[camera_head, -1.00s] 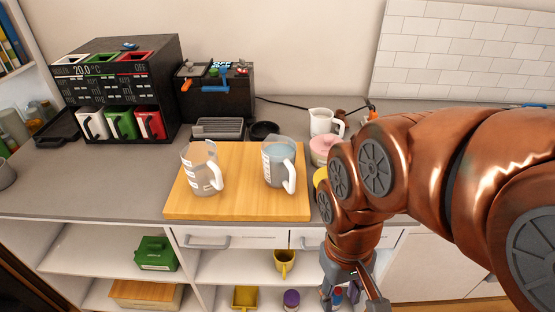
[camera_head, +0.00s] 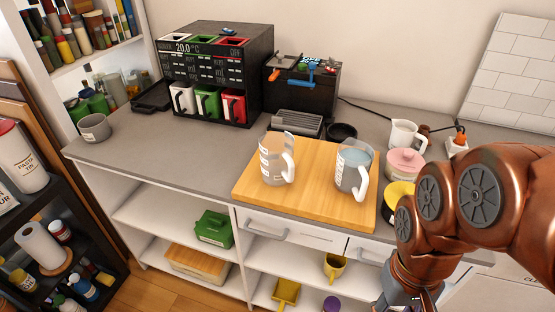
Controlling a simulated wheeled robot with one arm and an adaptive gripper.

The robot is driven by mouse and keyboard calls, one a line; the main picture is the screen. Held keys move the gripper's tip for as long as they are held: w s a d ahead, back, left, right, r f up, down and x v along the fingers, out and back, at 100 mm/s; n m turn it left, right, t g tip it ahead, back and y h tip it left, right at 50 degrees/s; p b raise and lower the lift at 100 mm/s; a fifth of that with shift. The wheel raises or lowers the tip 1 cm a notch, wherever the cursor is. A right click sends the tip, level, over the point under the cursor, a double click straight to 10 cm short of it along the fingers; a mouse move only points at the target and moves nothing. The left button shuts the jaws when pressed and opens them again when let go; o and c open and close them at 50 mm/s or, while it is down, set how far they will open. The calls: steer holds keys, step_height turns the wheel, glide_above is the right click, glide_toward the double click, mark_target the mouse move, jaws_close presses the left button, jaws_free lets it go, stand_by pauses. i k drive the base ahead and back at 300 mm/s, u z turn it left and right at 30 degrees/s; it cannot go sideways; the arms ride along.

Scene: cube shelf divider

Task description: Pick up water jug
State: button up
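Two see-through measuring jugs with white handles and white markings stand upright on a wooden board on the counter. The left jug (camera_head: 272,163) looks mostly clear, with the board's colour showing through. The right jug (camera_head: 350,172) has a bluish-grey tint, like water; I cannot tell for sure which one is the water jug. My gripper (camera_head: 408,300) hangs low at the bottom edge, in front of the counter, below and to the right of the jugs and apart from them. Its fingertips are cut off by the frame, so whether it is open is hidden.
The wooden board (camera_head: 300,206) lies at the counter's front edge. Behind it stand a black dispenser (camera_head: 215,75) and a black box machine (camera_head: 300,95). A white pitcher (camera_head: 404,135), a pink pot (camera_head: 404,163) and a yellow-topped container (camera_head: 399,192) crowd the right.

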mark_target(355, 157)
steer(key=k, duration=1.25)
steer(key=u, duration=0.75)
steer(key=i, duration=1.3)
steer(key=z, duration=0.05)
